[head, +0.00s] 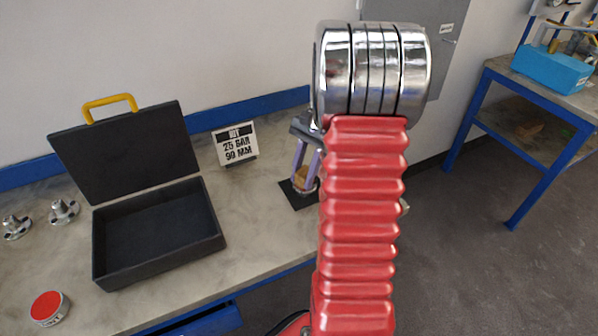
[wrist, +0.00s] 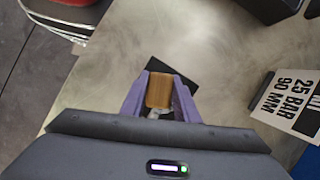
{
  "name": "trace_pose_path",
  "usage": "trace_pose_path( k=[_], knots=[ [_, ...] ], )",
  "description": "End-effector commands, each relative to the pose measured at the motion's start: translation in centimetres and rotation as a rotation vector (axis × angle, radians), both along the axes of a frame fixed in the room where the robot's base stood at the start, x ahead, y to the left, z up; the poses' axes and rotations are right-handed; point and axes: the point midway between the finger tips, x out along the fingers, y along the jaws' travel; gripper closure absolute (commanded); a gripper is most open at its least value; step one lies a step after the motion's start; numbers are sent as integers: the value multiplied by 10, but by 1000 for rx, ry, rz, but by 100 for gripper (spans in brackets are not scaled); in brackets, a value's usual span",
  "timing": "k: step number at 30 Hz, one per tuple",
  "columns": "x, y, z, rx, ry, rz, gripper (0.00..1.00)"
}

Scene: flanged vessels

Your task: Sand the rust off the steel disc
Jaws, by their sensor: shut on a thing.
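My gripper (wrist: 160,82) has two purple fingers. They are shut on a tan-brown block (wrist: 160,92), with a small pale part showing behind it. In the head view my gripper (head: 306,177) points down, with the block low between the fingers over a black square mat (head: 291,198). The mat also shows in the wrist view (wrist: 183,75). I cannot make out the steel disc or any rust; the gripper and block cover part of the mat. I cannot tell whether the block touches anything below.
An open black case (head: 160,240) stands left on the bench. A sign reading 25 BAR 90 MM (head: 236,144) is behind the mat. A red-topped round tin (head: 48,307) and two metal flanged pieces (head: 63,210) are further left. Bare bench lies between case and mat.

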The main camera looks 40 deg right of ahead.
Motion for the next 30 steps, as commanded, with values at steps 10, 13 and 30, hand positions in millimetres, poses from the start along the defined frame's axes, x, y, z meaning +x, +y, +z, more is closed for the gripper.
trace_pose_path(
  k=[10,13,30],
  knots=[
    [0,0,-1,0,0,-1,97],
    [0,0,-1,0,0,-1,97],
    [0,0,-7,1,1,-1,97]
  ],
)
